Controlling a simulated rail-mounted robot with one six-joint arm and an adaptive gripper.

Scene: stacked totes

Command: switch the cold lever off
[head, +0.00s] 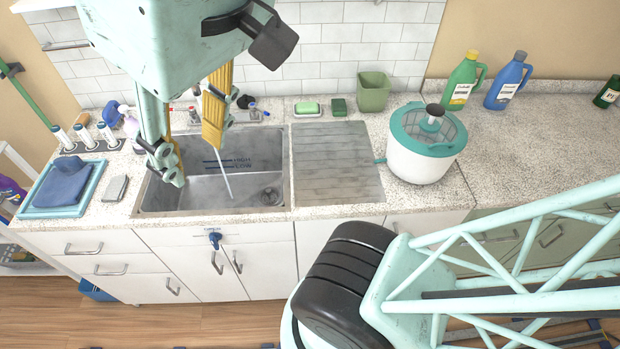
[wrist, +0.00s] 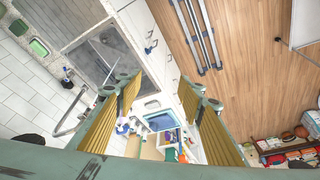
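The sink basin (head: 155,195) is set in the speckled counter, with HIGH and LOW marks on its back wall. A thin water stream (head: 224,178) falls into it. My gripper (head: 188,152) hangs above the basin, its yellow-padded fingers spread and empty, hiding most of the tap in the head view. In the wrist view the curved tap spout (wrist: 72,118) lies left of my open gripper (wrist: 165,93). A small blue-marked fitting (head: 252,109) stands behind the basin, right of the gripper and apart from it. It may be the cold lever; I cannot tell for sure.
A white and teal spinner (head: 418,163) stands right of the ribbed drainboard (head: 335,180). A green soap dish (head: 307,109) and green pot (head: 373,92) stand behind it. A teal tray (head: 88,190) with a blue cloth lies left. The space over the drainboard is free.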

